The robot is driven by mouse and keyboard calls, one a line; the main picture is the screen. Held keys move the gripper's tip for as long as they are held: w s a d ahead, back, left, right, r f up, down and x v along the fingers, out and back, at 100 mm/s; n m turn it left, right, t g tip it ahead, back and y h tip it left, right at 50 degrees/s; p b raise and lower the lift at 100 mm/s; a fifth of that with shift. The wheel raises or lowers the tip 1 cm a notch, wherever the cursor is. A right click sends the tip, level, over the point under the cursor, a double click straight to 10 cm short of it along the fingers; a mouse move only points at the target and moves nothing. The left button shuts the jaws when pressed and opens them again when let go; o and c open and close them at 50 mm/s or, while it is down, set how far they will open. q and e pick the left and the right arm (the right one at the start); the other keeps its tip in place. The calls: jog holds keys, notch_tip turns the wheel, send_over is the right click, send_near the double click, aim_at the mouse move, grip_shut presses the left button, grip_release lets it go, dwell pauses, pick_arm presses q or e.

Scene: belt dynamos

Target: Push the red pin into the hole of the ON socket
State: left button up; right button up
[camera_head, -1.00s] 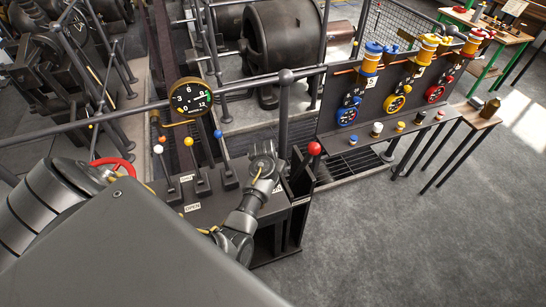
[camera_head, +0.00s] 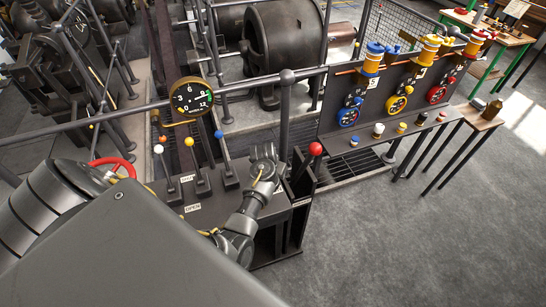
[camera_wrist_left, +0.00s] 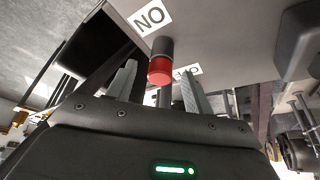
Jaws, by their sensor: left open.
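In the left wrist view, the red pin (camera_wrist_left: 159,70) has a dark cylindrical end against the grey panel (camera_wrist_left: 225,25), beside a white label (camera_wrist_left: 150,17) that reads as an inverted ON. How deep the pin sits and the socket hole cannot be made out. My left gripper (camera_wrist_left: 160,85) is open, with one finger on each side of the pin; contact is not clear. In the head view, my left gripper (camera_head: 264,158) is over the right end of the dark lever desk (camera_head: 215,210), and the pin cannot be made out there. My right gripper is not in view.
A red-knobbed lever (camera_head: 315,149) stands close right of the gripper. White, yellow and blue levers (camera_head: 219,135) stand left of it. A rail with a round gauge (camera_head: 192,97) runs behind. A dark switchboard (camera_head: 400,95) stands at right. The floor at right front is clear.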

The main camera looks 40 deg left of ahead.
pick_arm(q)
jog(key=v, duration=1)
jog(key=shift+r+p, duration=0.35)
jog(key=shift+p, duration=0.1)
jog(key=shift+s, duration=0.15)
jog(key=s+d+f+m, duration=0.1)
jog(key=s+d, duration=0.3)
jog(key=s, duration=0.5)
jog(key=s+d+m+h, duration=0.1)
jog(key=s+d+m, duration=0.15)
jog(key=s, duration=0.65)
jog(key=s+d+f+m, duration=0.1)
jog(key=s+d, duration=0.3)
jog(key=s, duration=0.5)
notch_tip(320, 180, down, 31)
jog(key=s+g+b, duration=0.2)
jog(key=b, duration=0.3)
jog(key=s+a+f+g+b, duration=0.1)
jog(key=s+a+f+b, duration=0.1)
jog(key=s+f, duration=1.4)
jog(key=shift+a+f+b, duration=0.35)
jog(key=shift+f+b, duration=0.35)
jog(key=shift+f, duration=0.2)
